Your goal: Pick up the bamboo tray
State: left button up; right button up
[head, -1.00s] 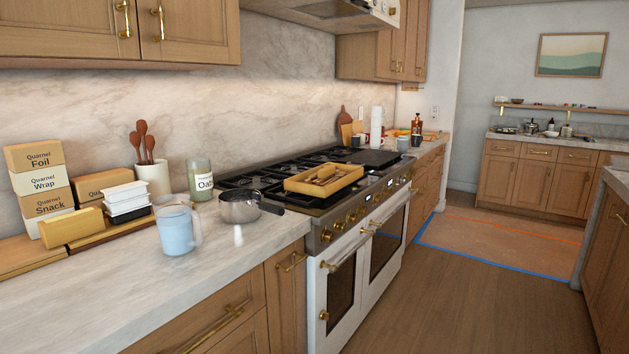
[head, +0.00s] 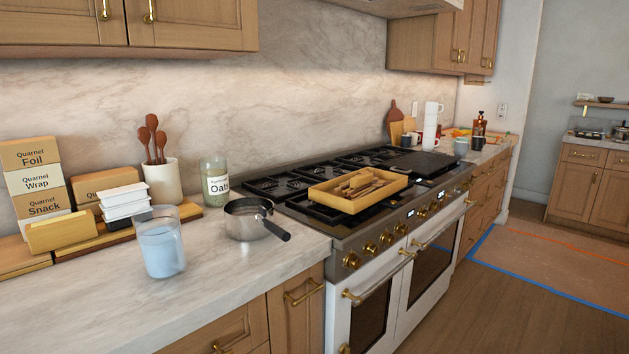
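The bamboo tray (head: 352,207) is a shallow, light wooden box that sits on the black grates of the stove. Several brown wooden pieces (head: 365,184) lie inside it; I cannot tell exactly what they are. The tray is level, and its front side faces the stove's knobs. Neither of my grippers shows in the head view.
The stove (head: 385,240) has protruding knobs and handles. Left of it on the marble counter (head: 218,275) stand a saucepan (head: 248,220) with its handle toward the stove, a blue-filled pitcher (head: 161,247) and an oats jar (head: 215,183). Stacked white cups (head: 431,128) stand beyond.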

aim_at(351, 193)
jog(key=i+l+u, duration=0.1)
jog(key=i+l, duration=0.2)
jog(key=i+l+u, duration=0.15)
jog(key=l, duration=0.25)
jog(key=i+l+u, duration=0.1)
jog(key=i+l, duration=0.25)
jog(key=i+l+u, duration=0.15)
jog(key=l, duration=0.3)
jog(key=i, duration=0.1)
